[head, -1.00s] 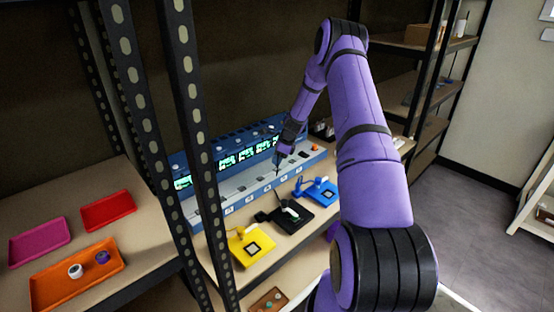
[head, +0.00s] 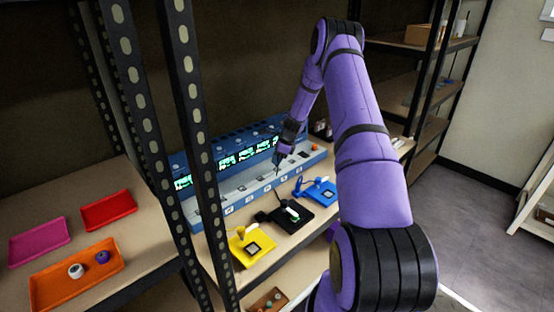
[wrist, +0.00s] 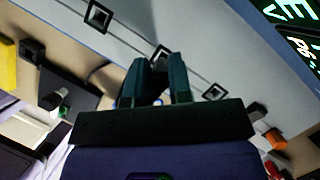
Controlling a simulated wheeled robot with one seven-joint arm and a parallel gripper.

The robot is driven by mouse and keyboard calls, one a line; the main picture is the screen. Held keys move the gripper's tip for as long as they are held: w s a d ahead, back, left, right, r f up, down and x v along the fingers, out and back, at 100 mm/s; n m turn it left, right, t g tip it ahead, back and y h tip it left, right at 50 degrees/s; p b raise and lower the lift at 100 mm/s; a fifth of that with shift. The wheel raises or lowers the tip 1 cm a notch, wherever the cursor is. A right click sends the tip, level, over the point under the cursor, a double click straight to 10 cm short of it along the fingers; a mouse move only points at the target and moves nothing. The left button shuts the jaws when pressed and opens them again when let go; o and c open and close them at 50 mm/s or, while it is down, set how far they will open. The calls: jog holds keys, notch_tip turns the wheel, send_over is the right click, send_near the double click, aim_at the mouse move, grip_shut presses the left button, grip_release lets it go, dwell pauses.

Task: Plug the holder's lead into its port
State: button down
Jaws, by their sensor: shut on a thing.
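My gripper (head: 277,172) is over the front ledge of the blue machine. In the wrist view its dark fingers (wrist: 159,82) are close together around a dark thing, apparently the lead's plug, mostly hidden between them. The black holder (head: 303,220) lies on the shelf in front, with a white vial (head: 292,214) on it. A dark lead (wrist: 97,72) curves from the black holder's side towards my fingers. Square black-framed ports line the pale ledge; one (wrist: 163,51) is just beyond my fingertips, another (wrist: 214,91) to the right. I cannot tell whether the plug touches a port.
A yellow holder (head: 240,255) and a blue holder (head: 325,196) flank the black one. Lit screens (head: 227,162) stand behind the ledge. A black rack post (head: 195,130) rises at left. An orange tray (head: 50,288) lies on the left shelf.

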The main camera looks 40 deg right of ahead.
jog(key=shift+f, duration=1.15)
dwell(0.4)
jog(key=c, duration=1)
grip_release()
jog(key=shift+o, duration=0.2)
jog(key=v, duration=1)
jog(key=shift+r, duration=0.4)
jog(key=shift+s+d, duration=0.15)
jog(key=shift+s, duration=0.05)
